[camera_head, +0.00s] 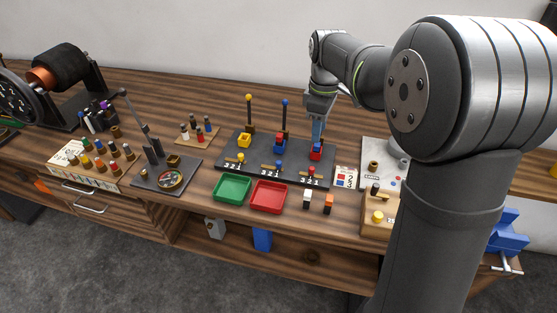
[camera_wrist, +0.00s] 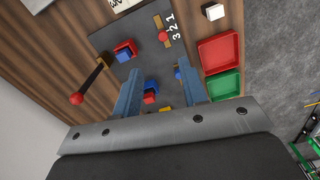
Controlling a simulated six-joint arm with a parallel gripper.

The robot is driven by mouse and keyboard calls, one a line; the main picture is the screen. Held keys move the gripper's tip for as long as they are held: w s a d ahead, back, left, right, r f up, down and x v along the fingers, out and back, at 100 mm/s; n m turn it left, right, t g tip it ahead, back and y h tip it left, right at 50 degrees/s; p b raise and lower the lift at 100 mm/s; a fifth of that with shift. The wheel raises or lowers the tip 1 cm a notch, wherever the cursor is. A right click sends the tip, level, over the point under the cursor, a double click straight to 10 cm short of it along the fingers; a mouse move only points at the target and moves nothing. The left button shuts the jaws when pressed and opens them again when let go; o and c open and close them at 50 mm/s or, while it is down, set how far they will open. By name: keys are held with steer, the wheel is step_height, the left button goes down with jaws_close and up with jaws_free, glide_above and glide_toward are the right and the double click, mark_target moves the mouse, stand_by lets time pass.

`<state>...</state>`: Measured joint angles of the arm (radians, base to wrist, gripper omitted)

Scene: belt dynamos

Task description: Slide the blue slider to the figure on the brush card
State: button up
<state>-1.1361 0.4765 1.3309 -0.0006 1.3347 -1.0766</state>
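The blue slider's knob (camera_head: 279,163) sits on its short track on the dark board (camera_head: 228,168), behind a scale marked 3 2 1. It looks near the middle; the exact figure is too small to tell. In the wrist view the blue knob (camera_wrist: 178,74) shows between my fingers, close to one finger. My gripper (camera_head: 318,138) is high over the red unit in the head view. In the wrist view my gripper (camera_wrist: 160,95) has its fingers apart with nothing held. The brush card (camera_head: 346,177) right of the board has coloured squares and figures; its figures are too small to read surely.
Yellow (camera_head: 240,157) and red (camera_head: 311,170) slider knobs flank the blue one. Posts with balls, such as the blue-topped post (camera_head: 285,115), rise behind. A green tray (camera_head: 232,189) and a red tray (camera_head: 268,197) lie in front. A white and an orange block stand nearby.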

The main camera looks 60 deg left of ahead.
mark_target(278, 161)
steer(key=s+a+r+m, duration=0.4)
steer(key=s+a+m, duration=0.4)
steer(key=m, duration=0.5)
steer(key=f, duration=1.7)
steer(key=shift+w+d+f, duration=0.2)
steer(key=shift+d+f, duration=0.05)
jaws_close()
